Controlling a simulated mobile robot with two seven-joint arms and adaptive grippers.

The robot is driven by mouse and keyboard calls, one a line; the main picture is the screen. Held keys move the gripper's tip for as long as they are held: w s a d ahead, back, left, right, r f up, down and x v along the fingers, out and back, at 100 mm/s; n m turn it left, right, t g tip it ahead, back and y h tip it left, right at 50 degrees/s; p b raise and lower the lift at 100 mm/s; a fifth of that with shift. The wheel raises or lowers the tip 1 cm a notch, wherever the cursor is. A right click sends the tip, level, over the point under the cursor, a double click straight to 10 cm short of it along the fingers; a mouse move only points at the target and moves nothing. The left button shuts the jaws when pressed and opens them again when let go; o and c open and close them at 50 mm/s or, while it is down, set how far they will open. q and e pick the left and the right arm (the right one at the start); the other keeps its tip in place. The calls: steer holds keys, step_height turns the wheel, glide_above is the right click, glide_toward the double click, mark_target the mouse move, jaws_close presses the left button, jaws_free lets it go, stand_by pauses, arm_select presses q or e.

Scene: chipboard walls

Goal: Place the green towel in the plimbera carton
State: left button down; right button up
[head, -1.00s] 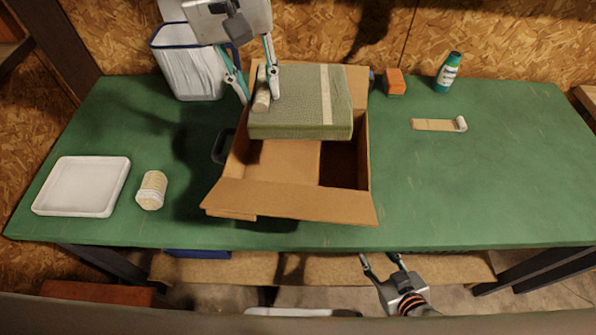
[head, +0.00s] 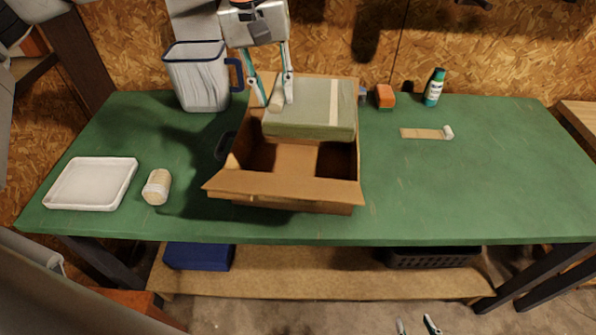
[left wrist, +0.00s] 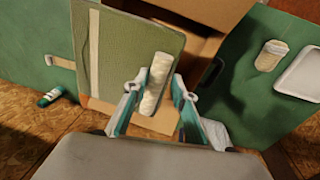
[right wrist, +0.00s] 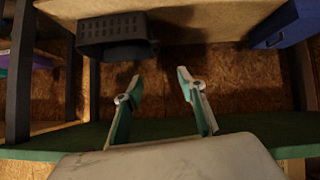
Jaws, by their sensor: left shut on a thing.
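The green towel (head: 318,121) is a folded block with a pale stripe, and it lies over the back half of the open carton (head: 285,190). My left gripper (head: 272,98) is shut on a pale, roll-like raised part at the towel's left side. The left wrist view shows the towel (left wrist: 125,55) beside the fingers (left wrist: 157,92), with the pale part between them. I cannot tell whether the towel touches the carton's walls or floor. The front of the carton is empty. My right gripper (head: 418,326) is open and empty, low in front of the table; its fingers (right wrist: 155,90) are apart.
A white tray (head: 92,184) and a beige roll (head: 157,187) lie left of the carton. A white bin (head: 198,82) stands behind. An orange block (head: 385,96), a green bottle (head: 434,87) and a bandage strip (head: 425,133) are to the right. The table's right side (head: 470,190) is mostly clear.

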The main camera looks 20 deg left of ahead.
arm_select(q)
step_height(320, 180, down, 19)
steer(key=shift+r+b, duration=0.2)
steer(key=shift+b, duration=0.8)
steer(key=shift+f, duration=0.15)
steer(key=shift+f, duration=0.15)
steer(key=c, duration=1.7)
jaws_free()
steer(key=shift+o, duration=0.3)
